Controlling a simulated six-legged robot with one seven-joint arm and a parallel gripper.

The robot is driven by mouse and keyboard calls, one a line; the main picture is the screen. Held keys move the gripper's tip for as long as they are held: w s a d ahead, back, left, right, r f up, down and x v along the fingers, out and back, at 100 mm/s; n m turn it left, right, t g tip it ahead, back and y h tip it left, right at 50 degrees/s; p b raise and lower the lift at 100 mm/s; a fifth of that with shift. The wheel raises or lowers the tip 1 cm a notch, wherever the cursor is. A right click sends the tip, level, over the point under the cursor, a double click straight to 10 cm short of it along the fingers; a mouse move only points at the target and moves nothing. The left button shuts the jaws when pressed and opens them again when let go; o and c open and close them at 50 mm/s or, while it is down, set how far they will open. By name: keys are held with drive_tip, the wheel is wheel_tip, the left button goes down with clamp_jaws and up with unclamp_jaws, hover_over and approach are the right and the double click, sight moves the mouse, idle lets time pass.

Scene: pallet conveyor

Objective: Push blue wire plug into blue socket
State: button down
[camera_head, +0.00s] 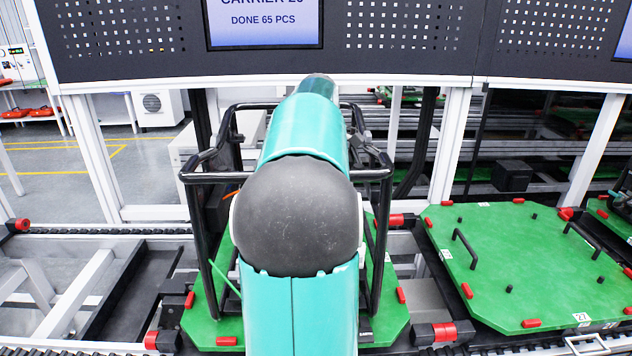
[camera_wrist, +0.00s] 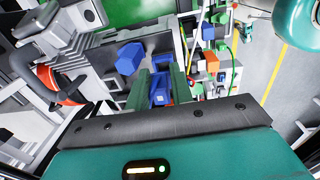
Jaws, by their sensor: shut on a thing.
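In the wrist view, my gripper (camera_wrist: 160,86) reaches forward with its two dark green fingers shut on a blue piece, which I take for the blue wire plug (camera_wrist: 160,97). A larger blue block (camera_wrist: 128,58) stands just ahead and to the left of the fingers, apart from them. I cannot make out the wire. In the head view, my teal arm covers the gripper, the plug and the socket.
A green pallet (camera_head: 205,318) with a black tube frame (camera_head: 205,178) lies under my arm. Another green pallet (camera_head: 515,265) with black handles is at the right. In the wrist view, coloured blocks (camera_wrist: 211,62) stand right of the fingers and an orange-red ring (camera_wrist: 68,99) lies left.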

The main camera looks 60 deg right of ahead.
drive_tip(key=shift+f, duration=1.35)
idle(0.6)
drive_tip(key=shift+r, duration=0.8)
drive_tip(key=shift+f, duration=0.85)
idle(0.7)
drive_tip(key=shift+r, duration=0.1)
drive_tip(key=shift+r, duration=0.75)
drive_tip(key=shift+f, duration=0.55)
drive_tip(key=c, duration=1.1)
unclamp_jaws()
drive_tip(key=shift+c, duration=0.2)
